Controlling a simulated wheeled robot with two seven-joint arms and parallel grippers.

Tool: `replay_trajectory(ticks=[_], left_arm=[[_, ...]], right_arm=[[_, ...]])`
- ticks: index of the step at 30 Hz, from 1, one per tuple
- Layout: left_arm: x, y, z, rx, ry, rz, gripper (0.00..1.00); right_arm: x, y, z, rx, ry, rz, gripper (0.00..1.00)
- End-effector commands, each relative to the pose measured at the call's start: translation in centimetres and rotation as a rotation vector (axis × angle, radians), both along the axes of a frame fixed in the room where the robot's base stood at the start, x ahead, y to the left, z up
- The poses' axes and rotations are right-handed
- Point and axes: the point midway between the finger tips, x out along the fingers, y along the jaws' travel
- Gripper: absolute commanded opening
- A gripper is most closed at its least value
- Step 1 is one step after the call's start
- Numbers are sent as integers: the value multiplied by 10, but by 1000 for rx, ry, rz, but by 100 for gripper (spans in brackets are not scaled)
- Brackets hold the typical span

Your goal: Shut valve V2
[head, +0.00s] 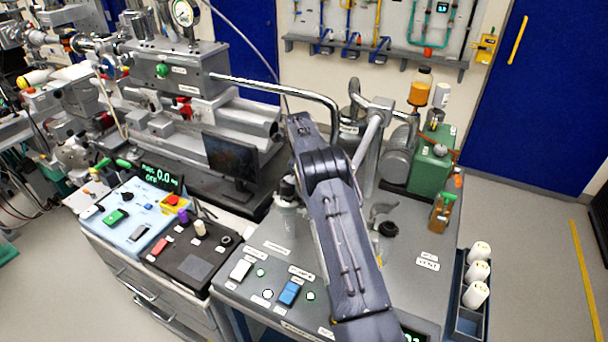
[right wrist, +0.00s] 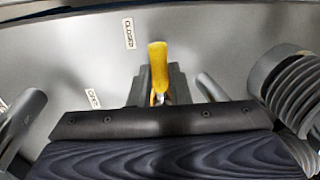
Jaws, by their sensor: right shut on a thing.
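In the right wrist view a yellow lever handle (right wrist: 158,68) stands up from a grey surface, and I take it to be the handle of valve V2. No V2 label is legible. My right gripper (right wrist: 158,88) is shut on this handle, with its dark fingers at either side of it. A label reading CLOSED (right wrist: 128,33) is on the grey surface to the upper left of the handle. In the head view my right arm crosses the grey bench (head: 410,225) and hides the gripper and the handle. My left gripper is in neither view.
A ribbed metal hose (right wrist: 285,88) is close at the right in the wrist view. In the head view a green pump box (head: 430,165) and a holder with white rolls (head: 477,270) stand at the right.

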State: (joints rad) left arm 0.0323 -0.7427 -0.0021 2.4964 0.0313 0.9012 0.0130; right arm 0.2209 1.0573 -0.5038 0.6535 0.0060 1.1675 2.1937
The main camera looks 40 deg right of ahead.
Motion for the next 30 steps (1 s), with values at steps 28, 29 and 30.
replay_trajectory(ticks=[28, 29, 30], left_arm=[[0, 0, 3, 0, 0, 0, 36], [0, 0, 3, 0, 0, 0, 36], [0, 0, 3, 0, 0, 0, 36]], right_arm=[[2, -3, 0, -1, -1, -53, 39], [2, -3, 0, -1, -1, -53, 39], [2, -3, 0, -1, -1, -53, 39]])
